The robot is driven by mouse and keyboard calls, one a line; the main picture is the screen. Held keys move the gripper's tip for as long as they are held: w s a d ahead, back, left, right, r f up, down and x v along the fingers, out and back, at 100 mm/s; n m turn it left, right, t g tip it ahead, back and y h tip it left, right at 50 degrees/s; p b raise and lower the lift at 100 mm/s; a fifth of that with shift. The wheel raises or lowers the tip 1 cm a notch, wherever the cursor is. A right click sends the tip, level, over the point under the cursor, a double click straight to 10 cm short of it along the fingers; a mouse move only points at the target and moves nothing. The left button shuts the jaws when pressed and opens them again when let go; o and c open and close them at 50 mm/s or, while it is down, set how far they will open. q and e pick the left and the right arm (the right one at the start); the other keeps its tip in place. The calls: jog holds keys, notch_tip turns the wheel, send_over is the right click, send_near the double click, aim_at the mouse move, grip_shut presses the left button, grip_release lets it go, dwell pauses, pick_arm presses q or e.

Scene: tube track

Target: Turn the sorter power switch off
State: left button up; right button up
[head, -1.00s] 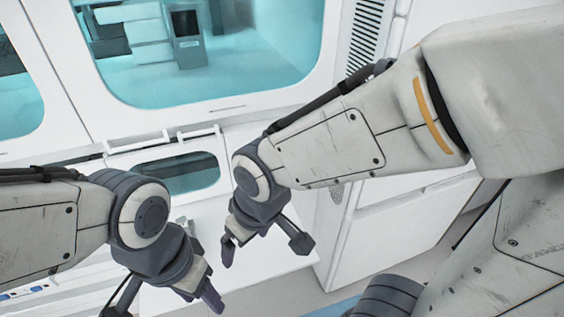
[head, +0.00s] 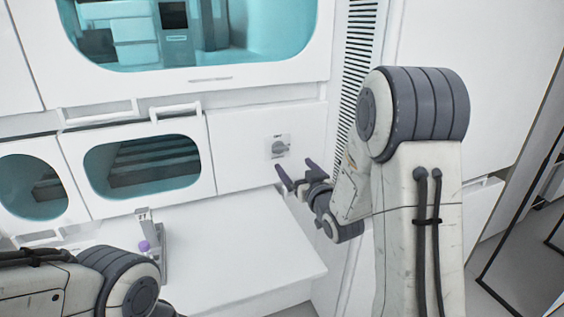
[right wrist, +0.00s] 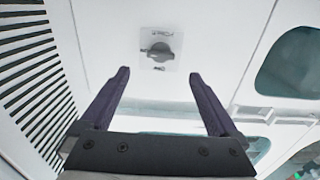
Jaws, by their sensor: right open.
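The sorter power switch (head: 279,146) is a grey rotary knob on a small light plate, set in the white panel in the middle of the head view. In the right wrist view the switch (right wrist: 158,52) sits beyond the fingertips, near the middle. My right gripper (head: 295,172) is open and empty, just below and right of the switch in the head view, with its dark purple fingers apart. The right wrist view shows the fingers (right wrist: 160,88) on either side with a gap between them and the knob. Of my left arm only a link shows at lower left; its gripper is out of the picture.
A white shelf (head: 235,245) juts out below the switch panel. A small grey device with a purple knob (head: 145,246) stands at its left. Windowed doors with handles (head: 143,165) lie left of the switch. A black slatted vent (head: 357,75) is to the right.

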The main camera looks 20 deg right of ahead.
aim_at(281, 151)
jog(key=w, duration=0.9)
jog(key=shift+w+a+p, duration=0.25)
jog(key=shift+w+p, duration=0.05)
jog(key=shift+w, duration=0.1)
jog(key=c, duration=1.4)
